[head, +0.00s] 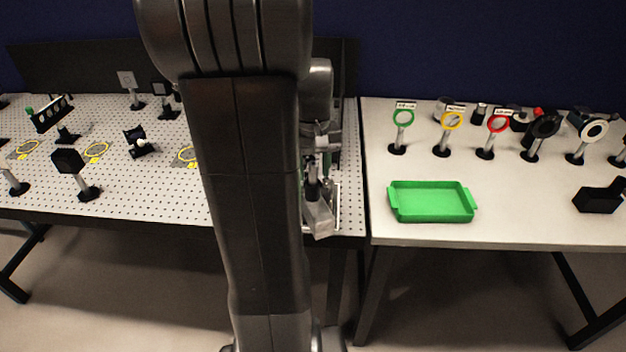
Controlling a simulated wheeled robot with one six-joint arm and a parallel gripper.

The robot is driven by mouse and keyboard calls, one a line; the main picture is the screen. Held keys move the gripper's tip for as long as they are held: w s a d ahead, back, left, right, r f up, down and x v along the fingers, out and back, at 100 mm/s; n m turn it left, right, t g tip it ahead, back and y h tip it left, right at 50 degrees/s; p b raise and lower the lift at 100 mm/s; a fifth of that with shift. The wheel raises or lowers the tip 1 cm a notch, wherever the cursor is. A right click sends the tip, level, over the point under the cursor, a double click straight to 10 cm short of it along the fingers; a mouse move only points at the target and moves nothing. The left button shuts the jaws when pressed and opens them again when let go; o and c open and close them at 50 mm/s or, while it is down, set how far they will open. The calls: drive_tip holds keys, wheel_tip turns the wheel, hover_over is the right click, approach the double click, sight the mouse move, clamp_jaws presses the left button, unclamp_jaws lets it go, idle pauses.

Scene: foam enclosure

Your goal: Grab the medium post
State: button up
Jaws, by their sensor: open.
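Three ringed posts on black bases stand in a row on the right-hand table: a green-ringed post (398,138), a yellow-ringed post (445,138) and a red-ringed post (490,140). Small white labels sit above the rings, too small to read, so I cannot tell which is the medium post. My gripper (318,218) hangs over the right end of the perforated board, left of the posts and apart from them. It is open, and I see nothing held in it. My own arm hides much of the board's right part.
A green tray (431,218) lies in front of the posts. The perforated board (110,195) carries several mounts and yellow circles. A narrow gap separates the tables.

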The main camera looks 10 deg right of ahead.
clamp_jaws()
drive_tip(key=shift+r, duration=0.1)
